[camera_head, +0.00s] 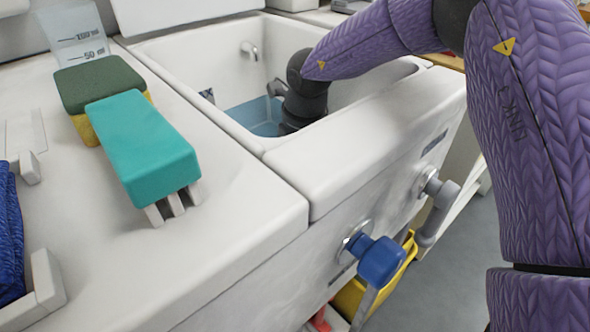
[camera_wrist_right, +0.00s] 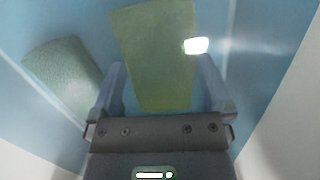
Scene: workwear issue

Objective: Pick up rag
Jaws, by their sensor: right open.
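In the right wrist view, a flat yellow-green piece (camera_wrist_right: 155,55), which looks like a rag, lies in the blue water of the basin. A second flat green piece (camera_wrist_right: 65,78) lies to its left. I cannot tell from its look alone which of them is the rag. My right gripper (camera_wrist_right: 163,88) is open, its two fingers on either side of the near end of the first piece. Whether they touch it is unclear. In the head view my right arm reaches down into the white sink (camera_head: 190,45), and the sink wall hides the fingers. My left gripper is not in view.
A teal block (camera_head: 142,145) lies on a small white rack on the counter, beside a green-and-yellow sponge (camera_head: 98,84). Blue cloth (camera_head: 10,235) is at the left edge. A blue valve knob (camera_head: 381,262) sticks out of the sink front. A tap (camera_head: 249,50) is inside the sink.

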